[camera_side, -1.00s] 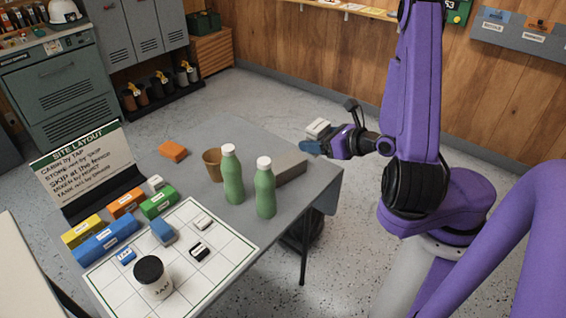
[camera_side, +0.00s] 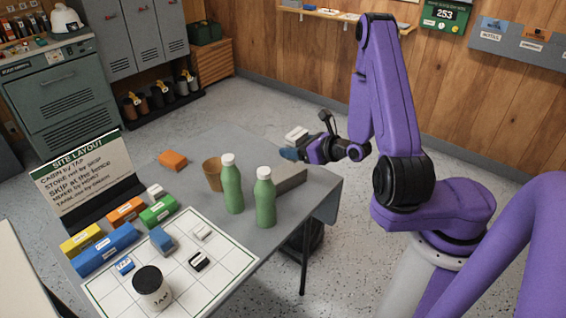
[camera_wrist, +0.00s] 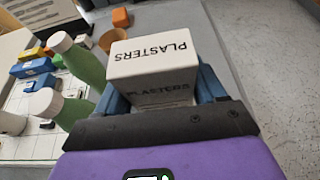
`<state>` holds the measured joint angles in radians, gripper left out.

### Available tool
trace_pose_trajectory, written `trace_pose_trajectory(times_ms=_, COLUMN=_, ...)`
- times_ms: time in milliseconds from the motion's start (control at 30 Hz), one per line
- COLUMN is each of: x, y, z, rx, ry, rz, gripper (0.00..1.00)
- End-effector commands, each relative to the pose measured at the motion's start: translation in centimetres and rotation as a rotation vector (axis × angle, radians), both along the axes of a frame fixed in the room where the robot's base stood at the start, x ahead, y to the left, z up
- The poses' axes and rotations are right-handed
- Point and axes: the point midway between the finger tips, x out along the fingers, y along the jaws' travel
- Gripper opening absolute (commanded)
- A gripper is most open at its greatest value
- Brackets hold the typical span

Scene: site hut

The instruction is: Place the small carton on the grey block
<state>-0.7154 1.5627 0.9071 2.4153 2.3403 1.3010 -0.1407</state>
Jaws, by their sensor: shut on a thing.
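The small carton (camera_wrist: 152,58) is white, with the word PLASTERS on it, and is held between the blue fingers of my gripper (camera_wrist: 163,88). In the side view the carton (camera_side: 297,133) shows just above my gripper (camera_side: 290,152), over the far side of the table. The grey block (camera_side: 290,180) lies on the table behind the green bottles, partly hidden by them. My gripper and carton appear above the block's far end; the exact gap cannot be told. I cannot make out the block in the wrist view.
Two green bottles (camera_side: 231,185) (camera_side: 265,200) stand close in front of the block, with a brown cup (camera_side: 213,174) beside them. An orange block (camera_side: 173,160) lies farther left. A gridded sheet (camera_side: 228,260) with small blocks and a white jar (camera_side: 152,290) fills the near table.

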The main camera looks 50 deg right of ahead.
Motion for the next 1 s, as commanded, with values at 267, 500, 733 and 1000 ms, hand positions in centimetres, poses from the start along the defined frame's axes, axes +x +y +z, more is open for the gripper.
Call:
trace_pose_trajectory(times_ms=267, x=3.8, y=-0.6, z=-3.9, rx=0.002, ry=0.000, rz=0.002, gripper=0.40)
trace_pose_trajectory(times_ms=500, x=5.2, y=-0.9, z=-5.7, rx=0.001, ry=0.000, rz=0.000, gripper=0.40)
trace_pose_trajectory(times_ms=733, x=5.8, y=-1.0, z=-7.7, rx=0.003, ry=0.002, rz=0.000, gripper=0.40)
trace_pose_trajectory(times_ms=1000, x=5.8, y=-1.0, z=-9.4, rx=0.000, ry=0.000, rz=0.000, gripper=0.40)
